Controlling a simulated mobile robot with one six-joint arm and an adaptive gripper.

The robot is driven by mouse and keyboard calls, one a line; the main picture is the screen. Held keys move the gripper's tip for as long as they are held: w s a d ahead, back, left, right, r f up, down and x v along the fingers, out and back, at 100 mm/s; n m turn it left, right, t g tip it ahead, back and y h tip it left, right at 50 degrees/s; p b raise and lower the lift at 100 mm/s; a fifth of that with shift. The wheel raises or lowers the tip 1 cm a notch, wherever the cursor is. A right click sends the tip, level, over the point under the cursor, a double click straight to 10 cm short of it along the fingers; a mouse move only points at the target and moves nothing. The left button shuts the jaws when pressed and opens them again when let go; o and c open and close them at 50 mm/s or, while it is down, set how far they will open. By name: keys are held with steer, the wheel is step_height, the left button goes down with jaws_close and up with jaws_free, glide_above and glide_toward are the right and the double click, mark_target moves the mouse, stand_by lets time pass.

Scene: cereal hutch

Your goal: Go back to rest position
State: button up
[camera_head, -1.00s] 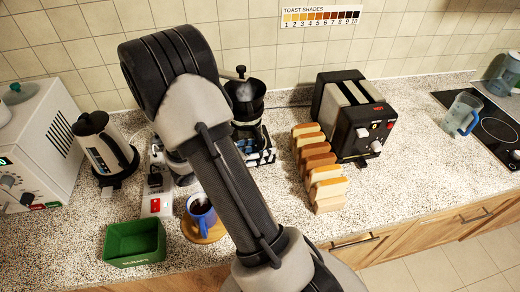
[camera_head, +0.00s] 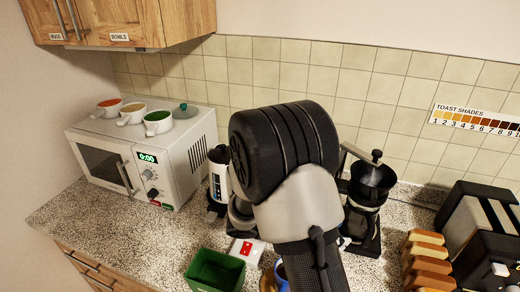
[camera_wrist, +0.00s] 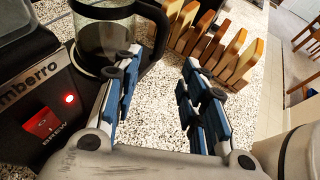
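My gripper shows in the wrist view (camera_wrist: 155,95), with its two blue-padded fingers spread apart. Nothing is between them; speckled counter shows in the gap. It is above the counter, beside the black coffee machine (camera_wrist: 38,95) with its lit red brew switch and glass carafe (camera_wrist: 105,40). A row of toast slices (camera_wrist: 215,45) stands beyond the fingers. In the head view my arm covers the middle, and the gripper itself is hidden behind it.
A white microwave (camera_head: 150,165) with several bowls on top stands at the left. A green bin (camera_head: 214,272), a grinder (camera_head: 370,190), toast slices (camera_head: 426,262) and a black toaster (camera_head: 480,235) are on the counter. Wooden cabinets (camera_head: 180,20) hang upper left. Bare counter (camera_head: 120,220) lies before the microwave.

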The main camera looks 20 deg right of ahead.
steer(key=s+a+r+m+t+y, duration=0.4)
steer(key=s+a+r+m+y, duration=0.2)
steer(key=a, duration=0.4)
steer(key=s+a+r+m+t+y, duration=0.3)
steer(key=s+a+r+m+y, duration=0.3)
steer(key=a+m, duration=0.3)
steer(key=shift+s+a+r+t+y, duration=0.2)
steer(key=shift+a+r+t+y, duration=0.25)
steer(key=shift+a+r, duration=0.4)
